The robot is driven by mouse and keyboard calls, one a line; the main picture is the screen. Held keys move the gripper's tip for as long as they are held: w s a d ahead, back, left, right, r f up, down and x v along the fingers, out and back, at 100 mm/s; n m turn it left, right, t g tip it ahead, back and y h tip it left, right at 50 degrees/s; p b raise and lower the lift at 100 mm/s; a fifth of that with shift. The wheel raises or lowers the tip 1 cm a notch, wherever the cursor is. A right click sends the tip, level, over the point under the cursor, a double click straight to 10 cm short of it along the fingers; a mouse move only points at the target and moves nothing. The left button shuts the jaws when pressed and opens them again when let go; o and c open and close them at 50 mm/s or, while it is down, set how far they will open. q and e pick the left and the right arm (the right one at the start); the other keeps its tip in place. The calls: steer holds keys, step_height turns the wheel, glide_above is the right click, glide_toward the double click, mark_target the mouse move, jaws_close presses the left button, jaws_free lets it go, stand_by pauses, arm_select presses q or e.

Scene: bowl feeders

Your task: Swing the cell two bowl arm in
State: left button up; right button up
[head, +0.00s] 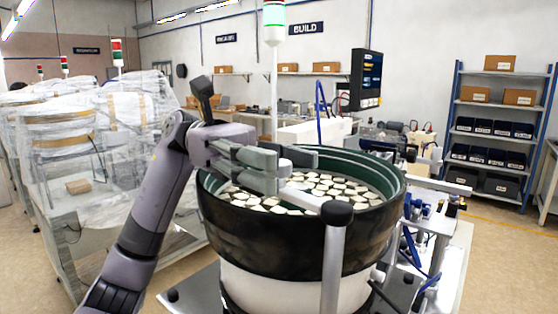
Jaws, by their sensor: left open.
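A bowl feeder (290,246) with a black outer wall, green inner rim and white base stands in the middle of the head view. Many pale flat parts (330,187) with dark edges lie in it. A grey post (334,262) with a black round cap stands upright before the bowl's near side. A pale flat bar (440,185) sticks out at the bowl's right.
A signal light (274,22) on a pole rises behind the bowl. A dark screen (366,80) stands behind right. Rails and blue hoses (408,245) crowd the bowl's right side. Plastic-wrapped machines (70,140) fill the left. Shelves with boxes (497,130) stand far right.

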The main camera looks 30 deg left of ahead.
arm_select(q)
steer(key=v, duration=1.2)
steer(key=shift+c, duration=0.3)
